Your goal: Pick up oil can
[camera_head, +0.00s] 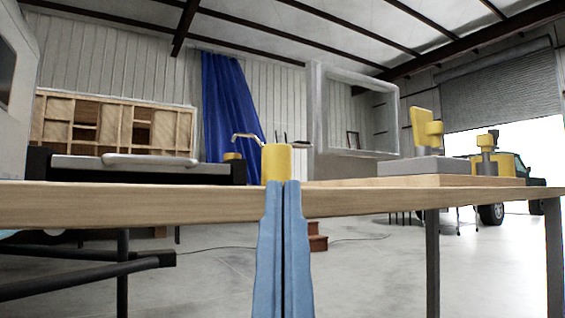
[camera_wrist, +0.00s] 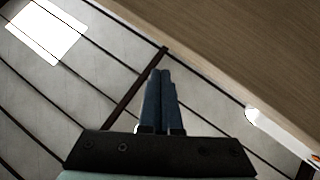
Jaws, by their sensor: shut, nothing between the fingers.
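The oil can (camera_head: 277,163) looks like a yellow cylinder with a thin bent spout pointing left, and it stands upright near the edge of the wooden table in the head view. My gripper (camera_head: 283,184) has blue fingers pressed together and empty. It points up in front of the table edge, its tips just below the can in the picture and overlapping the can's base. I cannot tell whether they touch. In the wrist view my gripper (camera_wrist: 160,72) is also shut, and the oil can does not show.
The wooden table (camera_head: 180,203) spans the head view; its edge also shows in the wrist view (camera_wrist: 240,50). A dark-based flat machine (camera_head: 140,172) lies left of the can. A grey-and-yellow machine (camera_head: 430,166) stands at the right. The tabletop right beside the can looks clear.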

